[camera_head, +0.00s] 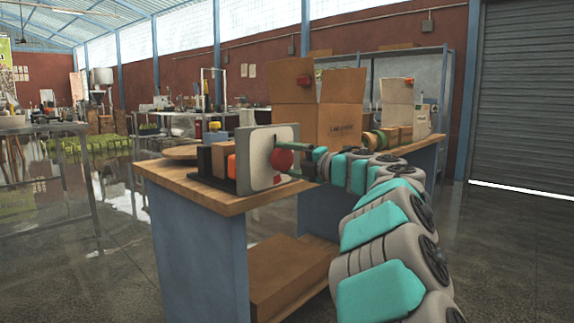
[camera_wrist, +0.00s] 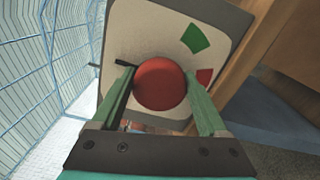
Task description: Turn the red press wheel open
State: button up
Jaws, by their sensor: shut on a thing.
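The red press wheel (camera_wrist: 160,85) is a round red knob on the front of a pale upright panel (camera_head: 257,163) with a grey edge. The panel stands at the near end of a wooden-topped bench. In the wrist view my gripper (camera_wrist: 161,82) has its two green fingers on either side of the wheel, shut on it. A green mark (camera_wrist: 196,38) and a red mark (camera_wrist: 204,77) are on the panel beside the wheel. A thin black pointer (camera_wrist: 125,64) shows by the left finger. In the head view the wheel (camera_head: 283,160) is partly hidden by my gripper.
Behind the panel are a black stand and an orange block (camera_head: 232,166). An open cardboard box (camera_head: 322,122) stands farther back on the bench (camera_head: 195,187). A brown box (camera_head: 292,275) lies on the lower shelf. The floor to the right is clear.

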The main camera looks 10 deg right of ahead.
jog(key=shift+f, duration=0.1)
dwell(0.3)
jog(key=o, duration=1.2)
jog(key=shift+o, duration=0.2)
jog(key=v, duration=0.8)
